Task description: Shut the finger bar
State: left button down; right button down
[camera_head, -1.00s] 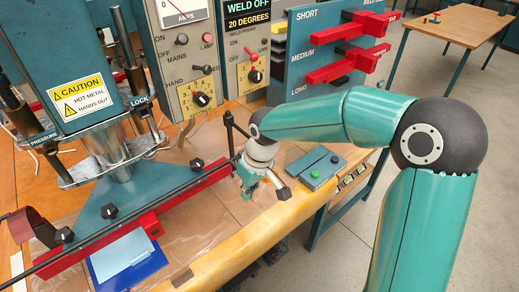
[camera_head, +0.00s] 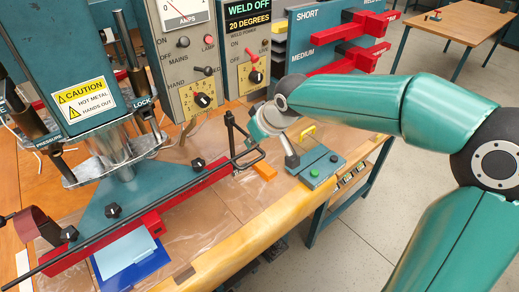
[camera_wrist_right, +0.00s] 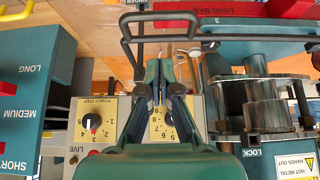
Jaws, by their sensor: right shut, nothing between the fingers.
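The finger bar (camera_head: 150,208) is a long thin black rod along the front of the teal press base, above a red bar (camera_head: 190,190). The handle also shows in the right wrist view (camera_wrist_right: 126,38). My right gripper (camera_head: 255,138) is just right of the handle, with its fingertips mostly hidden in the head view. In the right wrist view the gripper (camera_wrist_right: 158,72) is shut and empty, its tips close to the handle; contact cannot be told. My left gripper is not in view.
An orange block (camera_head: 265,170) and a teal button box (camera_head: 318,170) lie right of the handle. The control panel (camera_head: 205,98) stands close behind my right gripper. Blue sheets (camera_head: 125,255) lie at the front. The bench between them is mostly clear.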

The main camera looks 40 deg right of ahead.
jog(key=f, duration=0.4)
jog(key=shift+s+f, duration=0.2)
jog(key=shift+s, duration=0.05)
